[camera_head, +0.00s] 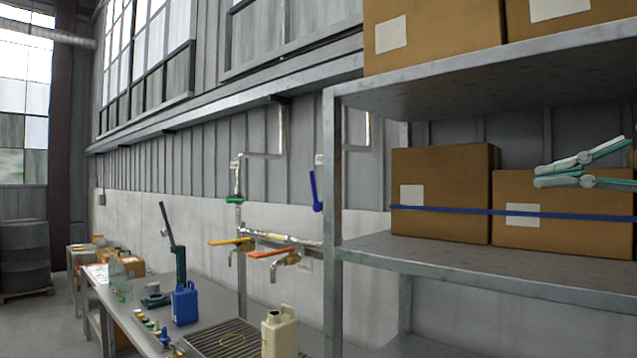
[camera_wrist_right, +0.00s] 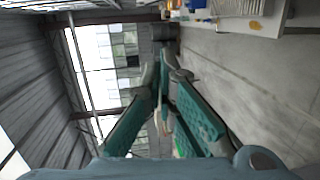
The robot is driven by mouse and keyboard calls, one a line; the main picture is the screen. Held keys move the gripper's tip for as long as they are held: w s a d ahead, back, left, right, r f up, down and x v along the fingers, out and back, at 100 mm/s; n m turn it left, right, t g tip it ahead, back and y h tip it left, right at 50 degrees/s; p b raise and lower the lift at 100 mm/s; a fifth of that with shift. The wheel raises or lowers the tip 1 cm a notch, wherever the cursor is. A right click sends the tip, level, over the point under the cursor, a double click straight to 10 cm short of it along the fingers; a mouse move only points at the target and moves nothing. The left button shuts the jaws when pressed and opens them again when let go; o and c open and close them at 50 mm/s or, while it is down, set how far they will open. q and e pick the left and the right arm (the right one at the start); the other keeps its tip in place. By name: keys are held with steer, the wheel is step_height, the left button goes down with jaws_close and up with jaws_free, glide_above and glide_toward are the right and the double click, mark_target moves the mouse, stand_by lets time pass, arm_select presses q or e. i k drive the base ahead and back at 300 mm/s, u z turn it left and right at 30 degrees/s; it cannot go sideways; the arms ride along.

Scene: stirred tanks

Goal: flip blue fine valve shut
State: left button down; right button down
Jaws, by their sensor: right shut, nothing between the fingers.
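The blue valve lever (camera_head: 315,190) is a narrow blue handle on the wall piping in the middle of the head view. It stands close to upright, just left of the shelf post. Its valve body is small and hard to make out. My right gripper (camera_head: 545,176) is at the right of the head view, in front of the boxed shelf and well apart from the lever. It is shut and empty. Its teal fingers also show in the right wrist view (camera_wrist_right: 165,85), where the blue lever is not visible. My left gripper is out of view.
A metal shelf (camera_head: 450,262) with cardboard boxes (camera_head: 445,180) fills the right side. Orange (camera_head: 270,253) and yellow (camera_head: 230,241) levers sit on lower taps. A bench below holds a blue jug (camera_head: 185,305) and a cream jug (camera_head: 280,333). Open floor lies at the far left.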

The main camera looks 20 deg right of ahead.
mark_target(314, 188)
steer(key=i, duration=1.8)
